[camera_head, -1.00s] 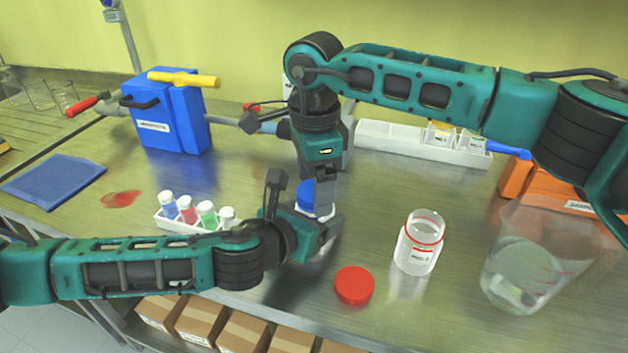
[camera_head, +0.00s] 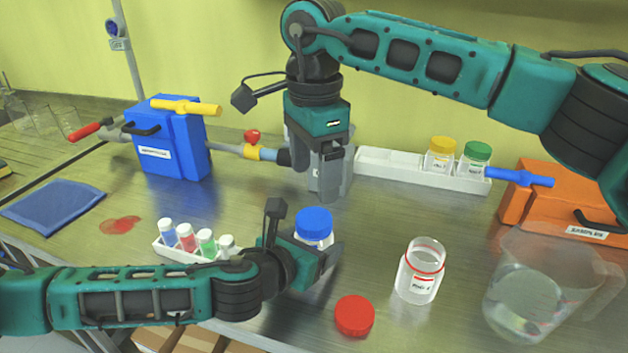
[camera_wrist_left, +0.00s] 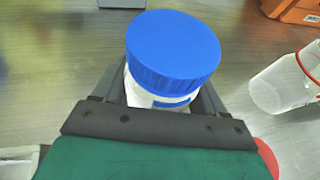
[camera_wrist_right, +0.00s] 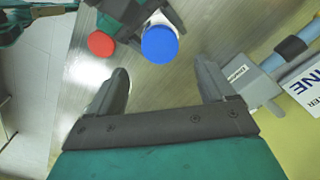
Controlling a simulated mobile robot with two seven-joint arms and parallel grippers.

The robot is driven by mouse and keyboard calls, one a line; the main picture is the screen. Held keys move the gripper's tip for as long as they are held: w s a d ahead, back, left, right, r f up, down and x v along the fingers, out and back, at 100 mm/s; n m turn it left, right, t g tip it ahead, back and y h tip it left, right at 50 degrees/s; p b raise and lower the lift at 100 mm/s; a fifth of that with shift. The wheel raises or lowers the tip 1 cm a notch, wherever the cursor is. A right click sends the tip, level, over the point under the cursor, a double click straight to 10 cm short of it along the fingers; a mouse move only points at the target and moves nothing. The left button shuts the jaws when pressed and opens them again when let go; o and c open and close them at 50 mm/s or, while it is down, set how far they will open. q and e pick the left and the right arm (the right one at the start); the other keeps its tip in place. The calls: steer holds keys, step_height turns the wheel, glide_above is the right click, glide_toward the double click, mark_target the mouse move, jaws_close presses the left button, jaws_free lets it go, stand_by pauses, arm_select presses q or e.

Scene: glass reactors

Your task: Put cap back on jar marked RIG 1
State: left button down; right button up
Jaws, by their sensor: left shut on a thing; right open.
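My left gripper (camera_head: 322,262) is shut on a white jar (camera_head: 314,244), which stands between its fingers. A blue cap (camera_head: 313,222) sits on top of this jar; in the left wrist view the cap (camera_wrist_left: 172,48) covers the mouth. The jar's label is mostly hidden, so I cannot read its mark. My right gripper (camera_head: 326,192) is open and empty, above and behind the capped jar, apart from it. In the right wrist view the blue cap (camera_wrist_right: 159,44) lies beyond its open fingers (camera_wrist_right: 166,85).
An uncapped clear jar (camera_head: 420,272) stands at right; a red cap (camera_head: 354,315) lies near the front edge. A beaker (camera_head: 530,295), vial rack (camera_head: 160,248), white tray (camera_head: 390,165), blue box (camera_head: 170,140) and orange box (camera_head: 560,200) surround the central space.

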mark_target(314, 218)
steer(key=shift+f, duration=4.05)
steer(key=c, duration=1.1)
steer(key=shift+o, duration=0.2)
steer(key=m, duration=0.3)
